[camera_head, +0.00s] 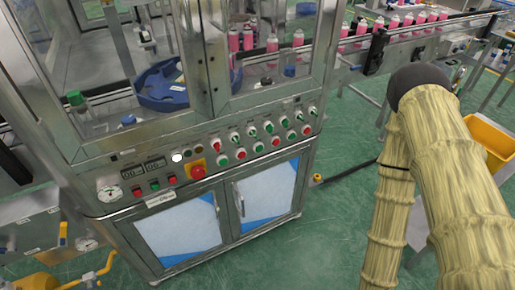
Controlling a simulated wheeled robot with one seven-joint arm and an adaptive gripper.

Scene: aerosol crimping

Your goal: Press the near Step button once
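The control panel (225,148) of the crimping machine crosses the middle of the camera_head view. It carries rows of red, green and dark knobs and buttons. A lit white button (177,157) sits left of the middle, with dark round buttons beside it. A large red mushroom button (198,171) on a yellow plate is below them. Small red and green buttons (154,185) sit under the digital displays (145,168). The labels are too small to read, so I cannot tell which is the near Step button. My arm is at the right, apart from the panel; my gripper is not in view.
Cabinet doors (268,192) with handles are under the panel. Glass doors above enclose a blue rotary part (175,88). A conveyor (400,42) with pink cans runs behind. A yellow bin (488,142) is at the right. Green floor between panel and arm is mostly clear.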

